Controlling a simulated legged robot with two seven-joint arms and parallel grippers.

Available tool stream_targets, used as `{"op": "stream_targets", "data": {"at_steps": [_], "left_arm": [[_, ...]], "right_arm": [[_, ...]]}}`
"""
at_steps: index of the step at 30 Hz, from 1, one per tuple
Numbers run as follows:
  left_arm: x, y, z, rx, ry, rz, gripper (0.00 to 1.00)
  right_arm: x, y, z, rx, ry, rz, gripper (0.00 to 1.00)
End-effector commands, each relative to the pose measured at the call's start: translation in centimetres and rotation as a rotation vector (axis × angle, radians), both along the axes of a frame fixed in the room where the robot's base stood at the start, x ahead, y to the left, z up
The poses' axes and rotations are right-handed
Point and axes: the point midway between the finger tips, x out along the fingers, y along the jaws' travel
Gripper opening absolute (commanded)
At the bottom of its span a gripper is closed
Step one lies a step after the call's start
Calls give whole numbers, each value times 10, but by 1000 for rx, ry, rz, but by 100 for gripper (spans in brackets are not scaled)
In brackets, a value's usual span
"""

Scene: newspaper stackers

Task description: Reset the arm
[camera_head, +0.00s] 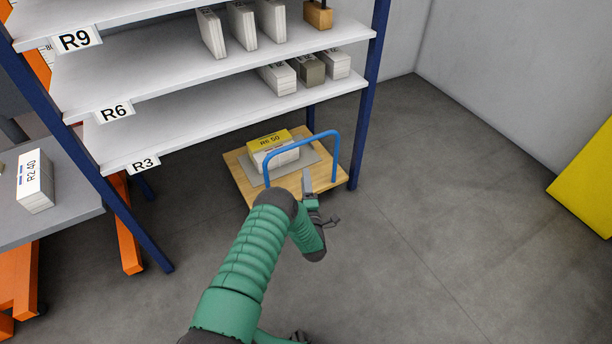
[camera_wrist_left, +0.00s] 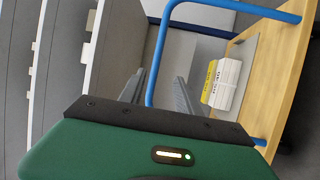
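My left arm (camera_head: 245,255) is green and reaches up from the bottom of the head view. My left gripper (camera_head: 308,186) is near the front right of a wooden cart with a blue handle (camera_head: 300,142). At the bottom edge of the head view another green and dark piece of my body shows; no right gripper fingers can be made out.
The wooden cart (camera_head: 242,180) carries a yellow-topped newspaper stack (camera_head: 268,143), also in the left wrist view (camera_wrist_left: 226,84). A white shelf rack (camera_head: 200,118) with blue posts holds several stacks.

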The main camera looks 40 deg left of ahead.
Motion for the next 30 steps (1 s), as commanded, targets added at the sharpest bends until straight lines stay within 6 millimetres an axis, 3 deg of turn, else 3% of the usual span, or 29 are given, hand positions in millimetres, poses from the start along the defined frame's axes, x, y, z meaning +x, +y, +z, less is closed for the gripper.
{"op": "stream_targets", "data": {"at_steps": [15, 19, 22, 25, 28, 30], "left_arm": [[-5, -6, -2, 0, -1, 0, 40], [13, -15, 9, 5, 55, -48, 40], [50, -45, 32, 33, 228, -176, 40], [76, -97, 60, 120, 494, -364, 40], [67, -151, 83, 247, 773, -557, 40], [42, -184, 98, 351, 960, -689, 40]], "right_arm": [[0, 0, 2, 0, 0, 0, 87], [0, 0, 3, 0, 0, 0, 87], [0, 0, 5, 0, 0, 0, 87], [0, 0, 6, 0, 0, 0, 87], [0, 0, 7, 0, 0, 0, 87], [0, 0, 8, 0, 0, 0, 87]]}}
